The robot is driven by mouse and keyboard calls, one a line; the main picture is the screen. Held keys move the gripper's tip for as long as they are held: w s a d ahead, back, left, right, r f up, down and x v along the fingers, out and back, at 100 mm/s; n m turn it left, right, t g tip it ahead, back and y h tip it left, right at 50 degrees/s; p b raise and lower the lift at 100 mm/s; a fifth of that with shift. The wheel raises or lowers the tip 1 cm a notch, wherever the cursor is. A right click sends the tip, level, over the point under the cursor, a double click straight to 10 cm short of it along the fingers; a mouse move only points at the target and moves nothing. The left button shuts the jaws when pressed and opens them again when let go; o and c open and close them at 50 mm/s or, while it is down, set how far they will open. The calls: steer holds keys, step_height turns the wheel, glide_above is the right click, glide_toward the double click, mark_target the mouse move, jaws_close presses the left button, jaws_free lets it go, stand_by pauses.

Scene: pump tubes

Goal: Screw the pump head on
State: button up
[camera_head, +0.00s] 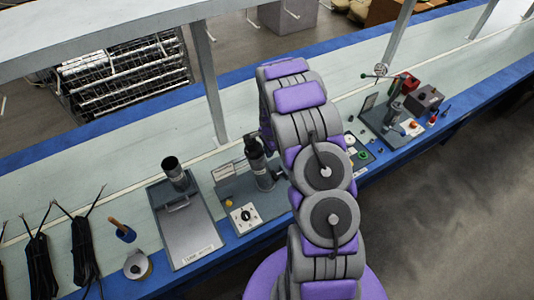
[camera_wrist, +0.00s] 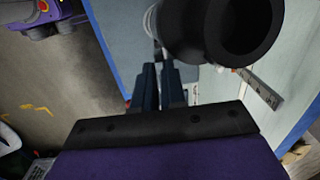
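In the wrist view a large dark hollow cylinder (camera_wrist: 222,25) fills the upper right, its open end facing the camera. I cannot tell whether it is the pump head or a tube. My gripper (camera_wrist: 160,68) shows below and left of it, with two dark blue fingers close together. Whether they touch the cylinder or pinch something thin is unclear. In the head view my arm hides the gripper. A dark upright cylinder with a fitting (camera_head: 258,160) stands on a grey station (camera_head: 235,190) left of my arm. Another dark open cylinder (camera_head: 175,172) stands on a metal plate (camera_head: 188,235).
A brush-like tool (camera_head: 122,231), a tape roll (camera_head: 137,265) and black straps (camera_head: 85,250) lie on the bench at left. A station with a red-knobbed press (camera_head: 404,105) stands at right. A grey overhead beam and posts (camera_head: 210,80) cross the bench.

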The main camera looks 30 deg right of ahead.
steer(key=w+n, duration=0.1)
steer(key=n, duration=0.1)
steer(key=w+d+n+g, duration=0.1)
steer(key=n, duration=0.1)
steer(key=w+d+n, duration=0.1)
steer(key=n, duration=0.1)
steer(key=shift+w+n+y, duration=0.15)
steer(key=shift+n+y, duration=0.15)
steer(key=shift+y, duration=0.1)
steer(key=shift+a, duration=0.1)
steer(key=shift+c, duration=0.2)
steer(key=shift+f, duration=0.1)
jaws_close()
